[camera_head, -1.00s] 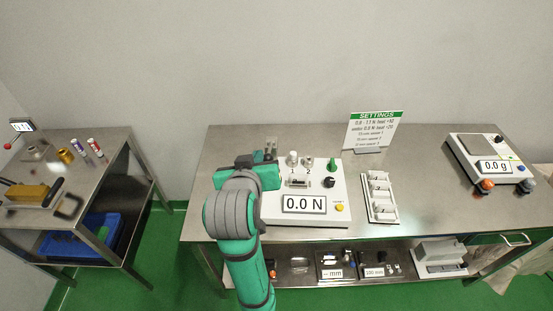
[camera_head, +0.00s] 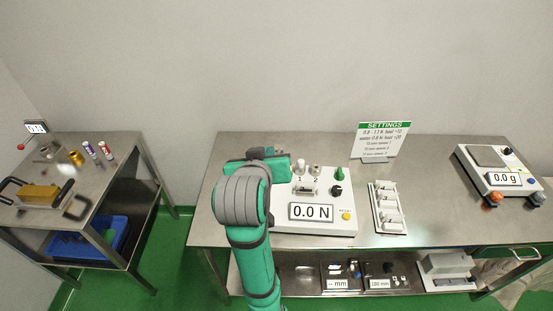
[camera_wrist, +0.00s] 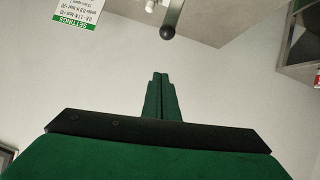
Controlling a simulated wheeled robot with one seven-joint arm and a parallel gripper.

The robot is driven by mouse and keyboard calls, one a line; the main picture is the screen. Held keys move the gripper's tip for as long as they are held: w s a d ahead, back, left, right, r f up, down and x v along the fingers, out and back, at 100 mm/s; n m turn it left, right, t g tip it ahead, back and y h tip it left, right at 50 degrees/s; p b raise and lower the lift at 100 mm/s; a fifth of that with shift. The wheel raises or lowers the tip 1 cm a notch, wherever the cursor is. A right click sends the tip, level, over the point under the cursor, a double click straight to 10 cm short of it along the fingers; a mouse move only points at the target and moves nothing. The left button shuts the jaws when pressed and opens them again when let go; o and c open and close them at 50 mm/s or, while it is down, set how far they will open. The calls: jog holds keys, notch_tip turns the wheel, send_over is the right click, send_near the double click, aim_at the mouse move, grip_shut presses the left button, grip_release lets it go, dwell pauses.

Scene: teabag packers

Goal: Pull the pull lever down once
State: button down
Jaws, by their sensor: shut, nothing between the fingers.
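A dark ball knob on a grey rod (camera_wrist: 169,31), which looks like the pull lever, shows at the top of the wrist view. In the head view I cannot make it out; my arm covers that side of the white tester (camera_head: 330,228) reading 0.0 N. My gripper (camera_wrist: 161,76) is shut and empty, its green fingers together. In the wrist picture the fingertips lie below the ball, with a visible gap. In the head view my wrist hides the fingers, at the tester's left back corner.
A green knob (camera_head: 340,173) and a black dial (camera_head: 336,190) stand on the tester. A settings sign (camera_head: 380,141), a white slotted tray (camera_head: 388,206) and a scale (camera_head: 498,172) lie to the right. A side table (camera_head: 108,188) stands left, across a floor gap.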

jog(key=w+d+f, duration=0.1)
jog(key=w+f, duration=0.4)
jog(key=f, duration=0.2)
jog(key=shift+w+f, duration=0.2)
jog(key=shift+w, duration=0.2)
jog(key=shift+d, duration=0.1)
